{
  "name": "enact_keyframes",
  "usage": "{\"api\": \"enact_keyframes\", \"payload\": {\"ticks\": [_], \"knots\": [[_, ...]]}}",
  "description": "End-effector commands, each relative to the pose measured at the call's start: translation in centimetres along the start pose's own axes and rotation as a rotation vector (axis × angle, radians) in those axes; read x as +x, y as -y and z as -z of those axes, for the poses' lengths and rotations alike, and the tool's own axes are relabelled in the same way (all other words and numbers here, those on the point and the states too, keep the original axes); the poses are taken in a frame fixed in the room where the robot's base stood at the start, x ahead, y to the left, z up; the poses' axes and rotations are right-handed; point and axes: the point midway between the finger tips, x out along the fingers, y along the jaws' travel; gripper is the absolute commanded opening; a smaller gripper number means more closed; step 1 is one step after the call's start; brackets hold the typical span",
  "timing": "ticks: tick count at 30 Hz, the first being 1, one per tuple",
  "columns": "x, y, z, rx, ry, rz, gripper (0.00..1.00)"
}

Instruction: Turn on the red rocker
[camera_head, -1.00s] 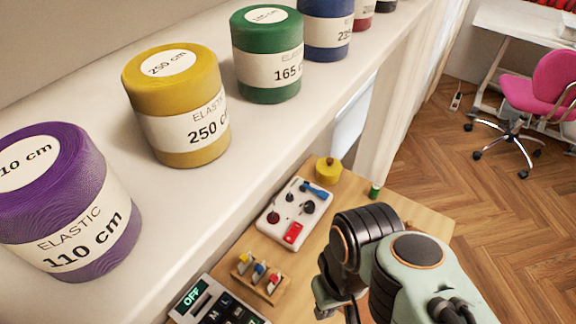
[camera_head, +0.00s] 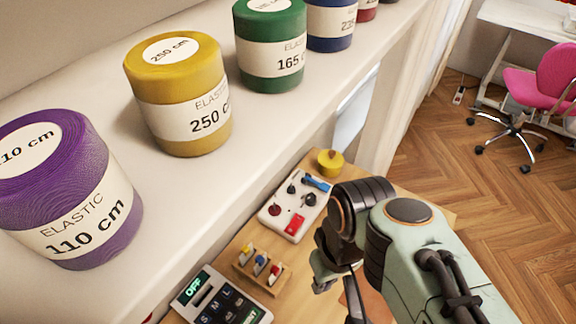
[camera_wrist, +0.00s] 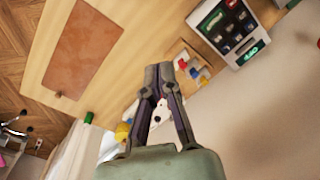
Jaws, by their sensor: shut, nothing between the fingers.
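The red rocker (camera_head: 295,225) is on the near right part of a white switch board (camera_head: 270,223) on the wooden table. The board also carries a dark red knob, dark knobs and a blue-handled part. My gripper (camera_head: 322,286) hangs over the table, nearer the camera and right of the board, apart from the rocker. In the wrist view its fingertips (camera_wrist: 158,68) are together with nothing held. The white board (camera_wrist: 161,113) shows between the finger links there, mostly hidden; the red rocker cannot be made out.
A wooden holder (camera_head: 262,270) with coloured pieces and a calculator reading OFF (camera_head: 220,300) stand left of my gripper. A yellow pot (camera_head: 330,162) is behind the board. A shelf with elastic rolls (camera_head: 178,92) overhangs the left side. A brown mat (camera_wrist: 83,48) lies flat on the table.

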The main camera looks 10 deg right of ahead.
Motion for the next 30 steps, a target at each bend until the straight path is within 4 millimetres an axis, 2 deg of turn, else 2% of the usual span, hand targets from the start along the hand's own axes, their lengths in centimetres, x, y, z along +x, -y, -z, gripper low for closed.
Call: {"api": "enact_keyframes", "payload": {"ticks": [4, 9, 12, 15, 20, 30], "knots": [[0.6, -1.6, 5.2, -0.157, -0.05, 0.005, 0.0], [2.4, -4.1, 11.9, -0.373, -0.138, 0.002, 0.0], [3.7, -5.6, 15.0, -0.475, -0.186, -0.005, 0.0], [4.7, -6.7, 17.0, -0.546, -0.222, -0.013, 0.0], [5.5, -7.5, 18.5, -0.599, -0.251, -0.022, 0.0], [5.6, -7.5, 18.6, -0.604, -0.252, -0.023, 0.0]]}}
